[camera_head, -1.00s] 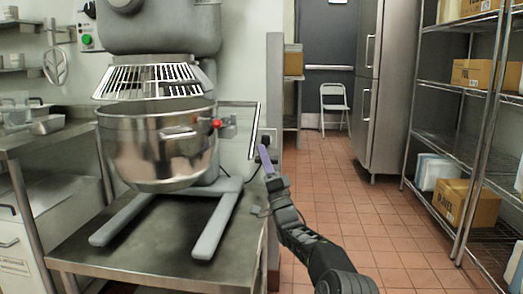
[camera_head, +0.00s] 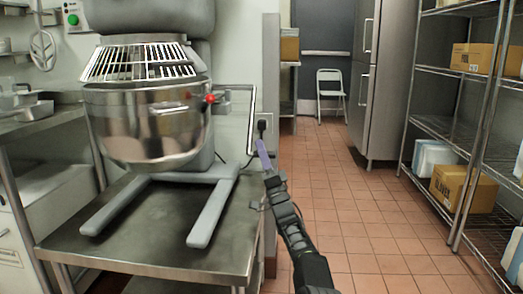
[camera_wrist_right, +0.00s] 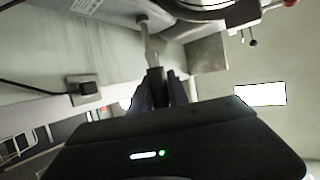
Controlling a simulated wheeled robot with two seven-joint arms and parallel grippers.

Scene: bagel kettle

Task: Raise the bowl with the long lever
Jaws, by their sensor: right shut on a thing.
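The steel bowl (camera_head: 150,125) hangs in the mixer under its wire guard (camera_head: 143,63). Its rim is close below the guard. A red knob (camera_head: 210,99) shows at the bowl's right. The long lever (camera_head: 250,112) is a thin bent rod on the mixer's right side, running down toward my right gripper (camera_head: 263,153). In the right wrist view, the gripper (camera_wrist_right: 157,90) is shut on the dark end of the lever, whose metal rod (camera_wrist_right: 150,45) runs up from between the fingers. The fingers hide part of the grip. My left gripper is not in view.
The mixer's two grey legs (camera_head: 212,212) rest on a steel table (camera_head: 150,255). A wall plug (camera_head: 262,125) with a cable is close to the lever. Shelves with boxes (camera_head: 462,188) stand at the right. The tiled floor (camera_head: 350,215) between is clear.

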